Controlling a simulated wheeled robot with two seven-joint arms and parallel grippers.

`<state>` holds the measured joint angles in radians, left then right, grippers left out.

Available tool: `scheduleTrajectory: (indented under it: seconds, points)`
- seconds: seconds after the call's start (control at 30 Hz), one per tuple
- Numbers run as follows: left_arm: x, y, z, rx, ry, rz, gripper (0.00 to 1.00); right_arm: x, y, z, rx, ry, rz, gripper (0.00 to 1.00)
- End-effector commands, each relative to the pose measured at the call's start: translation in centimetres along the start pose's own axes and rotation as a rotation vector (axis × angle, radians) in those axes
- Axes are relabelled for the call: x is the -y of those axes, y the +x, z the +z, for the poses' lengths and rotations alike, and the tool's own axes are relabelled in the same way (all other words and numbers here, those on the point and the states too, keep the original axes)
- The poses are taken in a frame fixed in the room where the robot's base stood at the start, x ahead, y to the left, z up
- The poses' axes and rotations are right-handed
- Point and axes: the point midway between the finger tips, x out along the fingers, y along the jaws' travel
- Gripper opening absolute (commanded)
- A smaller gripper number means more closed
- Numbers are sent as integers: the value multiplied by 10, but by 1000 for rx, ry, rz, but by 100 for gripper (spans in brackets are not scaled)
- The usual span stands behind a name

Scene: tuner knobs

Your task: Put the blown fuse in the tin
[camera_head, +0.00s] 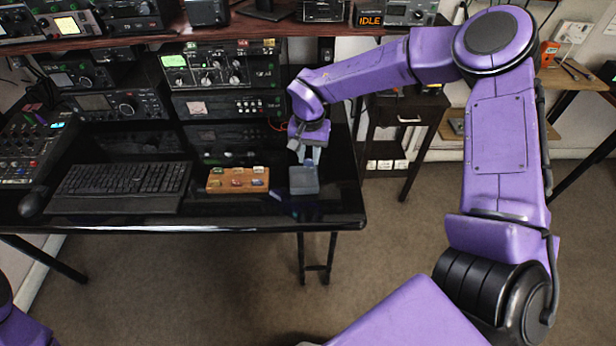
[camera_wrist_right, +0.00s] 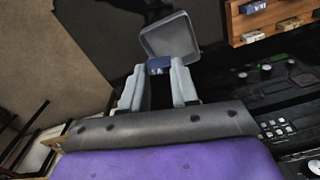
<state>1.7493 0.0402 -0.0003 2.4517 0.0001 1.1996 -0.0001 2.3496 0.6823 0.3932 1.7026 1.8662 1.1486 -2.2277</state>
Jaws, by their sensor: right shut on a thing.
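My right gripper (camera_head: 309,157) points down at the tin (camera_head: 303,183), a small open grey square box near the desk's right front. In the right wrist view, the gripper (camera_wrist_right: 159,67) is shut on a small dark blue fuse (camera_wrist_right: 159,63) with pale marks. The fuse overlaps the near edge of the tin (camera_wrist_right: 168,36); I cannot tell how high above it the fuse is. The visible inside of the tin looks empty. My left gripper is out of view.
A wooden fuse block (camera_head: 238,189) with several coloured fuses sits just left of the tin; it also shows in the right wrist view (camera_wrist_right: 247,22). A keyboard (camera_head: 122,180) lies farther left. Radios (camera_head: 220,70) stand behind. The desk's front and right edges are close.

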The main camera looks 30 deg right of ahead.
Motion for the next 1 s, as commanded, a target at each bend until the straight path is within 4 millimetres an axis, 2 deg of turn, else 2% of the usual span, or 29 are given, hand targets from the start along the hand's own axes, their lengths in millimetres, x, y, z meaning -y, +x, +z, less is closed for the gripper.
scheduleTrajectory:
  seconds: [0.03, 0.17, 0.53, 0.63, 0.87, 0.9, 0.97, 1.0]
  points:
    - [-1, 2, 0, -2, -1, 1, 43, -4, 5, -6, 0, 38, 3, 1]
    - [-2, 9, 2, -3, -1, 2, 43, -7, 14, -11, -2, 64, 4, 1]
    - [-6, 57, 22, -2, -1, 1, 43, -6, 63, -10, -2, 59, 4, 1]
    - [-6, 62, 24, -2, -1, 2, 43, -6, 68, -10, -2, 58, 4, 1]
    - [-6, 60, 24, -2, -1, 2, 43, -6, 66, -10, -1, 58, 4, 1]
    - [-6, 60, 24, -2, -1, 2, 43, -6, 65, -10, -1, 58, 4, 35]
    - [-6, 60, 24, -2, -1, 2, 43, -6, 65, -10, -1, 58, 4, 55]
    - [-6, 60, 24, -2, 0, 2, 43, -6, 66, -10, -1, 58, 4, 59]
